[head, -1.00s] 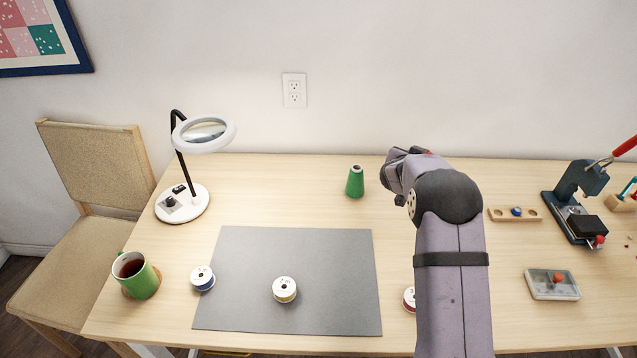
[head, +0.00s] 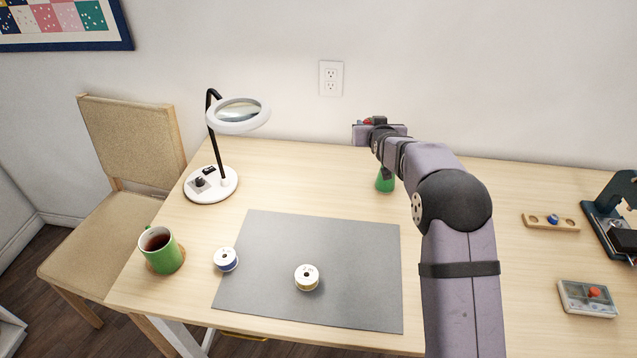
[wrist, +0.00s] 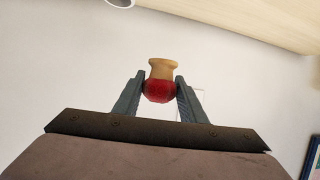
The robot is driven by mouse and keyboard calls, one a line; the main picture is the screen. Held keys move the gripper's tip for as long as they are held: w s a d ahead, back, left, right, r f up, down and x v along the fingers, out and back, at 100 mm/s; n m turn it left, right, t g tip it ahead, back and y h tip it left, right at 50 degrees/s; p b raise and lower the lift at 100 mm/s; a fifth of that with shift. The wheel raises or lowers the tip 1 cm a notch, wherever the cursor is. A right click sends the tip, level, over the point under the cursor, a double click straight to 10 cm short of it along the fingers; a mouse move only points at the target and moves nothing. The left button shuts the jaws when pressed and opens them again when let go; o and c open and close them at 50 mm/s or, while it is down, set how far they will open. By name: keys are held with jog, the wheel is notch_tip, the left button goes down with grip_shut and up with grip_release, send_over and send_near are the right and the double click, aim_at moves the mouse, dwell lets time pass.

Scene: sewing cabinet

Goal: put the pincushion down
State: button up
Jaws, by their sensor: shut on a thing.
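The pincushion (wrist: 160,90) has a red rounded body and a pale wooden base. My gripper (wrist: 159,84) is shut on its red part, one finger on each side. In the wrist view its wooden base points toward the picture's top, the side where the tabletop shows. In the head view my gripper (head: 367,122) is up in front of the wall, above the back of the table (head: 290,175). Only a little of the red pincushion shows there.
A green cone (head: 384,181) stands below my arm, partly hidden by it. A magnifier lamp (head: 212,185) and green mug (head: 160,250) are at left. A grey mat (head: 350,255) bears a spool (head: 307,277). Bare wood lies between lamp and cone.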

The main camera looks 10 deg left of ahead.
aim_at(318, 181)
jog(key=s+a+f+n+g+y+b, duration=0.1)
jog(key=s+a+f+n+y, duration=0.15)
jog(key=a, duration=0.45)
jog(key=s+a+f+n+g+y+b, duration=0.1)
jog(key=s+a+f+n+y, duration=0.15)
jog(key=a, duration=0.45)
jog(key=shift+s+f+b, duration=0.2)
jog(key=shift+f+b, duration=0.7)
jog(key=shift+f, duration=3.6)
jog(key=shift+f, duration=0.15)
jog(key=o, duration=1.1)
jog(key=shift+c, duration=0.2)
